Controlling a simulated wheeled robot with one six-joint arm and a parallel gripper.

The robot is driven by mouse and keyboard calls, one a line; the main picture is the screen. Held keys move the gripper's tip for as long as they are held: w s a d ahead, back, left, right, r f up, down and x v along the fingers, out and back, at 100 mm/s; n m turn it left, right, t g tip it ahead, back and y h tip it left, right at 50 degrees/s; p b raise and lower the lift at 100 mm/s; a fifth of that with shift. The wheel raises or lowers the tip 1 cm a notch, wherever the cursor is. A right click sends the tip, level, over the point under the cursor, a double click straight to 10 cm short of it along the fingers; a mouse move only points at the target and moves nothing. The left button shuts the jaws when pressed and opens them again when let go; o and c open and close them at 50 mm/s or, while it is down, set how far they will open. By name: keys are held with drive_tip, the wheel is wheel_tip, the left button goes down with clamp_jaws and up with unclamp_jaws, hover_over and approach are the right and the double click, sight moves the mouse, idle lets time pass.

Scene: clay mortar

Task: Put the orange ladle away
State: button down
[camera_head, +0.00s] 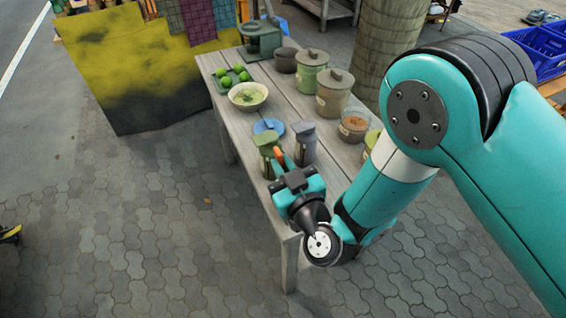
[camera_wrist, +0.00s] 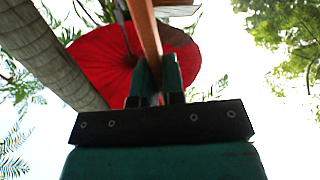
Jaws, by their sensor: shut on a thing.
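My gripper (camera_head: 283,168) is over the near end of the wooden table in the head view. It is shut on the orange ladle (camera_head: 279,153), of which only a small orange part shows there. In the wrist view the fingers of my gripper (camera_wrist: 157,75) clasp the ladle's long orange handle (camera_wrist: 147,35), which runs up out of the picture. The ladle's bowl cannot be made out clearly. A green canister (camera_head: 266,141) and a grey canister (camera_head: 303,140) stand on the table just beyond my gripper.
The wooden table (camera_head: 281,95) also bears a blue round dish (camera_head: 268,125), a bowl with green contents (camera_head: 248,95), limes on a green tray (camera_head: 241,84), lidded pots (camera_head: 333,95) and a brown-filled bowl (camera_head: 354,125). A red parasol (camera_wrist: 100,62) is overhead.

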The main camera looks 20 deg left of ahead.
drive_tip(key=shift+f, duration=0.15)
drive_tip(key=c, duration=1.1)
unclamp_jaws()
drive_tip(key=shift+c, duration=0.2)
